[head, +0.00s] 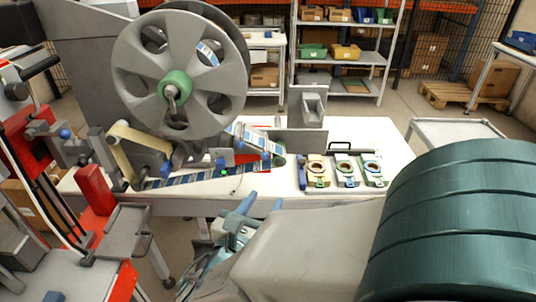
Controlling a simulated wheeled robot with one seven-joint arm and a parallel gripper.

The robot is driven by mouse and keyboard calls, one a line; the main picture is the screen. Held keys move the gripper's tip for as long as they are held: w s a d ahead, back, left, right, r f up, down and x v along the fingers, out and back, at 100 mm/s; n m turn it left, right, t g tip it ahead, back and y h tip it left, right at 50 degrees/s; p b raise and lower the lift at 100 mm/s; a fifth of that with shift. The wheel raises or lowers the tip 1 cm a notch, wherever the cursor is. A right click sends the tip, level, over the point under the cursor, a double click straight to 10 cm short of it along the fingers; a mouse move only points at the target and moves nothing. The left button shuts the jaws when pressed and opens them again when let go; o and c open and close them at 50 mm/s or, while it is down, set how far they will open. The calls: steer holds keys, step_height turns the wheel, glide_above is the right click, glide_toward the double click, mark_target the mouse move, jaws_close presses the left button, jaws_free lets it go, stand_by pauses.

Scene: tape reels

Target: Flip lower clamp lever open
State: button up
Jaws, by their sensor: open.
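A large grey reel (130,80) stands upright on the machine, with a green hub (174,86) and a small grey handle (172,101) at its centre. A printed label tape (200,176) runs below it, past blue-tipped parts (166,170). I cannot tell which of the small parts is the lower clamp lever; it may be hidden or too small to make out. My gripper (254,205) is open, with teal-blue fingers, at the table's front edge below the tape path. It appears apart from the machine, and nothing shows between its fingers.
The white table (225,206) carries several small coloured fixtures (344,170) at right and a grey bracket (307,106) behind them. A red-framed stand (95,190) crowds the left. A grey cart (455,132) stands at right. Shelves (340,57) line the back.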

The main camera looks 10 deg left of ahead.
mark_target(264, 159)
steer(key=w+a, duration=0.1)
steer(key=w, duration=0.3)
steer(key=w+a+n+y, duration=0.1)
steer(key=w, duration=0.3)
steer(key=w+a+n+t+y+p, duration=0.1)
steer(key=w, duration=0.3)
steer(key=shift+a+r, duration=0.1)
steer(key=shift+r, duration=0.15)
jaws_close()
